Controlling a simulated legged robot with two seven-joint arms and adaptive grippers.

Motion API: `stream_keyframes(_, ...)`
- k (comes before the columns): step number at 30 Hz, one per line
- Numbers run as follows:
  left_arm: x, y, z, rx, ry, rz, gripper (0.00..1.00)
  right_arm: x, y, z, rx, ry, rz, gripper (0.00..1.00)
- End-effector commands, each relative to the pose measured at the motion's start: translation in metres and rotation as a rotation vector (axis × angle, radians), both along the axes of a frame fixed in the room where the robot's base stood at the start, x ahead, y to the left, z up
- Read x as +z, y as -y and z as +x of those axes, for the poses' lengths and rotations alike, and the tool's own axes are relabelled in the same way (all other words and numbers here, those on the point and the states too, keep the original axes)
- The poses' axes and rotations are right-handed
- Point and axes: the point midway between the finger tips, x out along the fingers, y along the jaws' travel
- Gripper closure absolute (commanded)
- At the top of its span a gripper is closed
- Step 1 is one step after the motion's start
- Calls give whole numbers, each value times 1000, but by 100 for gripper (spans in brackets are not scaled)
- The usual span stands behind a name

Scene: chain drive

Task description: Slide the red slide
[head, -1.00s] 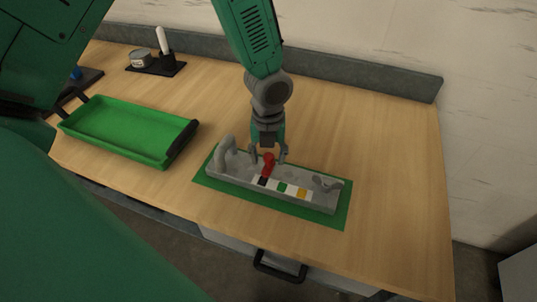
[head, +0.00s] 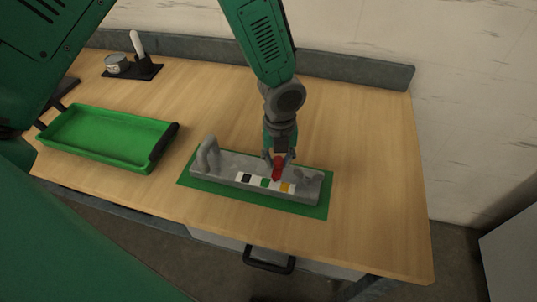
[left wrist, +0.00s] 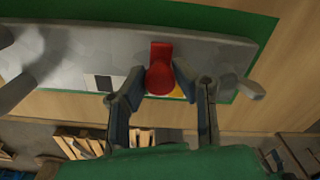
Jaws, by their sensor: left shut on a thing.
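The red slide (head: 277,170) stands on a long grey fixture (head: 226,161) with black, green and yellow marks along its front. It is near the green and yellow marks, right of the black one. My left gripper (head: 279,157) comes down from above and is shut on the red slide. In the left wrist view, its two fingers (left wrist: 159,78) flank the red knob (left wrist: 160,77). The black mark (left wrist: 103,83) and part of the yellow mark (left wrist: 179,92) show there; the green mark is hidden. My right gripper is not in view.
The fixture sits on a green mat (head: 314,211) on the wooden table. It has a grey upright handle (head: 208,150) at its left end. A green tray (head: 105,138) lies to the left, and a tin (head: 117,64) stands at the back. The table's right side is clear.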

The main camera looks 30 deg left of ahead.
Motion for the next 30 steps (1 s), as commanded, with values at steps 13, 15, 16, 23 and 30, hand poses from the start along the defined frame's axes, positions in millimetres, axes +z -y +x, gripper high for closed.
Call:
stream_keyframes(13, 0, -1, -1, 0, 0, 1, 56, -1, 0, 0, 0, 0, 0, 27)
stream_keyframes(15, 0, -1, -1, 0, 0, 1, 56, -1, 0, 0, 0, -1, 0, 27)
stream_keyframes(16, 1, -1, -1, 0, 0, 1, 56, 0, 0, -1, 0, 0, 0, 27)
stream_keyframes(23, 27, -1, 1, 1, 4, -1, 56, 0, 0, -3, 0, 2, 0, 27)
stream_keyframes(30, 78, -2, 1, 1, 3, -2, 56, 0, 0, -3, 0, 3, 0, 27)
